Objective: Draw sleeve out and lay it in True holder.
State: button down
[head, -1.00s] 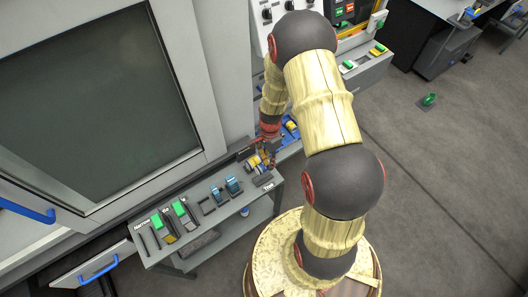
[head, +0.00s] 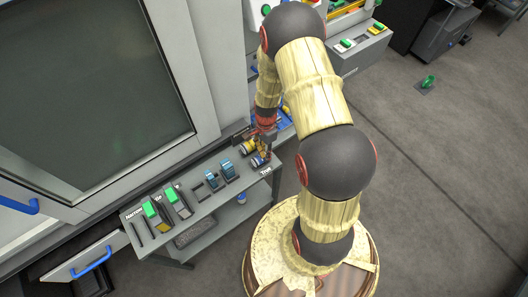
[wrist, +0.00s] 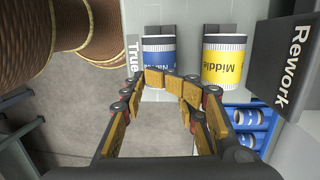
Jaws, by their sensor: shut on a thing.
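A sleeve with a blue "Narrow" band and white ends (wrist: 158,52) lies beside the True label (wrist: 133,58) in the wrist view. My gripper (wrist: 173,80) is shut at its near end; the fingers hide the exact contact. In the head view, the blue-banded sleeve (head: 261,160) is at the True holder (head: 265,170) at the tray's right end, under my gripper (head: 265,150). The holder's inside is hidden, so I cannot tell whether the sleeve rests in it. A yellow "Middle" sleeve (wrist: 223,62) lies to its right, apart from it.
A Rework sign (wrist: 292,65) stands at the right of the wrist view, above a blue rack with blue-banded sleeves (wrist: 250,117). Green-topped blocks (head: 172,195) and blue clamps (head: 227,168) stand further left on the tray. The large machine window (head: 90,90) is behind.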

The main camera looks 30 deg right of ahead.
jog(key=shift+f, duration=0.1)
jog(key=c, duration=1.1)
grip_release()
notch_tip(320, 180, up, 12)
jog(key=w+d, duration=0.1)
jog(key=shift+w+d, duration=0.15)
jog(key=shift+f, duration=0.1)
notch_tip(320, 180, up, 7)
jog(key=p, duration=0.5)
